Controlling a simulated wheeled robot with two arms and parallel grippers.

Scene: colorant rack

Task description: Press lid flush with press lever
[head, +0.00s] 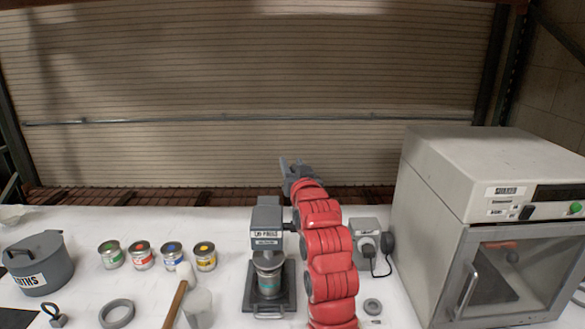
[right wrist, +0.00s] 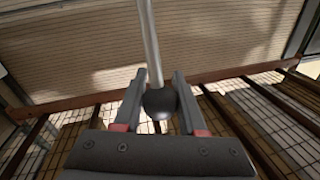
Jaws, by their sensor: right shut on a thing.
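The grey lid press (head: 267,213) stands on the white table in the middle of the head view. A metal can (head: 268,284) sits upright on its base, right under the press head. The can's top is tucked against the head, so I cannot tell whether a lid is flush. My right gripper (head: 287,165) is raised behind and above the press. In the right wrist view, its fingers (right wrist: 159,100) are shut around the black ball knob (right wrist: 160,104) of the press lever's metal rod (right wrist: 149,45). My red right arm hides part of the table. My left gripper is out of view.
Several small colorant cans (head: 172,257) stand in a row left of the press. A mallet (head: 177,300), a grey ring (head: 117,313) and a grey pot (head: 38,263) are also left. A socket box (head: 365,238) and a large cabinet (head: 480,220) stand right.

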